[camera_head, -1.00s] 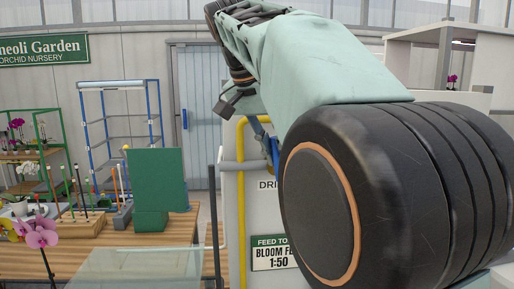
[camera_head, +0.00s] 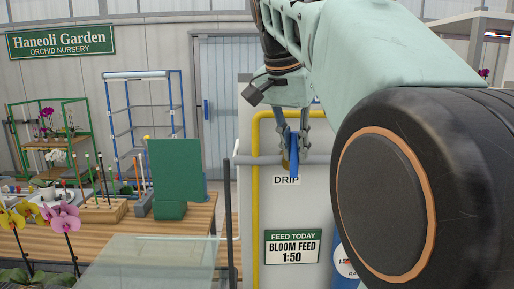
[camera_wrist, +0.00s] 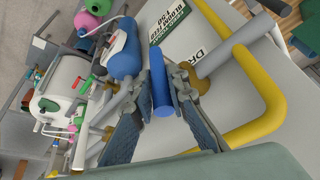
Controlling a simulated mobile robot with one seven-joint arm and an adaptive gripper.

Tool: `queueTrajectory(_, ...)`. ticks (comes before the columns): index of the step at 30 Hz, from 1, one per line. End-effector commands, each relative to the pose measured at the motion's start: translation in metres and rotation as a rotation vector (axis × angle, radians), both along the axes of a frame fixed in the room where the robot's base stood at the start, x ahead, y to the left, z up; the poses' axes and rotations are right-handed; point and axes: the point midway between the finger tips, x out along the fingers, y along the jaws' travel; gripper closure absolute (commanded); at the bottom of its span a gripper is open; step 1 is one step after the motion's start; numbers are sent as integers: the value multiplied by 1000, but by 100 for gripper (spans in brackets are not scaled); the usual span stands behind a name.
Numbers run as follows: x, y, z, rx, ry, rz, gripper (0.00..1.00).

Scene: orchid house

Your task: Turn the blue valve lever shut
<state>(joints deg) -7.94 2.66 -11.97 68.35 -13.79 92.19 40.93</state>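The blue valve lever (camera_head: 294,156) hangs almost straight down from a grey horizontal pipe (camera_head: 258,160) on a pale panel, above the word DRIP. In the wrist view the lever (camera_wrist: 160,82) lies lengthwise between my two fingers, with a brass-coloured fitting near its pipe end. My gripper (camera_head: 293,142) is at the lever, with one finger on each side. It also shows in the wrist view (camera_wrist: 161,92), its fingertips close to the lever's sides. Whether both pads press on the lever is not clear.
A yellow pipe (camera_head: 256,200) bends around the panel's left side, close to my gripper. A feed sign (camera_head: 292,247) is below. A bench with a green board (camera_head: 176,170), potted orchids (camera_head: 62,218) and a clear sheet (camera_head: 150,262) stands left.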

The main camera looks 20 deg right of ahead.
Motion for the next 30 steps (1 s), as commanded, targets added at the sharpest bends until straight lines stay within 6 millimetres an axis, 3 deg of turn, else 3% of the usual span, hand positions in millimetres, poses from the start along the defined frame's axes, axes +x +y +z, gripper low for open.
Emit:
queueTrajectory(4, 0, 0, 0, 0, 0, 0, 69)
queueTrajectory(14, 0, 1, 2, -1, 0, 1, 69)
queueTrajectory(30, -16, 17, 60, -1, -1, 0, 69)
